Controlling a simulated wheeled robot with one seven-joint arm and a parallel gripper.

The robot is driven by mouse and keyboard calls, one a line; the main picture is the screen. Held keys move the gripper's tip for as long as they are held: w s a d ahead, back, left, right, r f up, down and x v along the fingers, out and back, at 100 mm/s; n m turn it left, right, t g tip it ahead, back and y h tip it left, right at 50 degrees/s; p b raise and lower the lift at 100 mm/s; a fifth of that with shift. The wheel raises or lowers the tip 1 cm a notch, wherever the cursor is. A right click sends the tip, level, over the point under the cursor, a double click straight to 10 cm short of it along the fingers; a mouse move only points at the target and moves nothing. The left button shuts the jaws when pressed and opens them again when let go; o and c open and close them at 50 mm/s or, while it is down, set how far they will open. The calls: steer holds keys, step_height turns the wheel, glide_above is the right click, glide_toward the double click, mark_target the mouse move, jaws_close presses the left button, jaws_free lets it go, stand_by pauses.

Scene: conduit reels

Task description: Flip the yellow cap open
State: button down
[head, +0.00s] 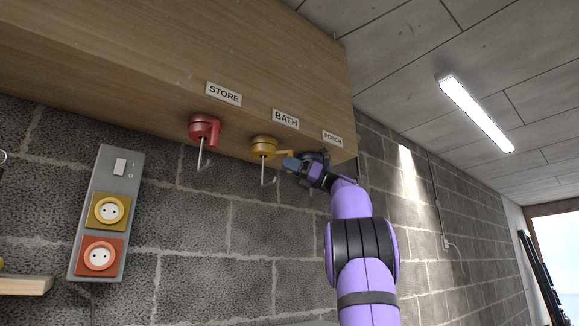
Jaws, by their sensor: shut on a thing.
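The yellow cap (264,143) sits on the underside of the wooden box, below the BATH label (286,119). A thin yellow tab reaches from its right side toward my gripper, and a metal hook (264,176) hangs beneath it. My gripper (289,164) comes from the right, with its blue fingertips at the end of the yellow tab. It is shut on the tab; the exact contact is small and partly hidden by the fingers.
A red cap (203,127) with its own hook hangs left, by the STORE label (223,94). My gripper covers the spot below the PORCH label (332,139). A grey socket panel (112,170) is on the block wall. The space below the hooks is clear.

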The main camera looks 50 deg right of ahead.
steer(key=shift+w+d+y, duration=0.1)
steer(key=shift+d+y, duration=0.05)
steer(key=shift+y, duration=0.25)
steer(key=c, duration=1.1)
jaws_free()
steer(key=shift+o, duration=0.2)
steer(key=shift+h, duration=0.3)
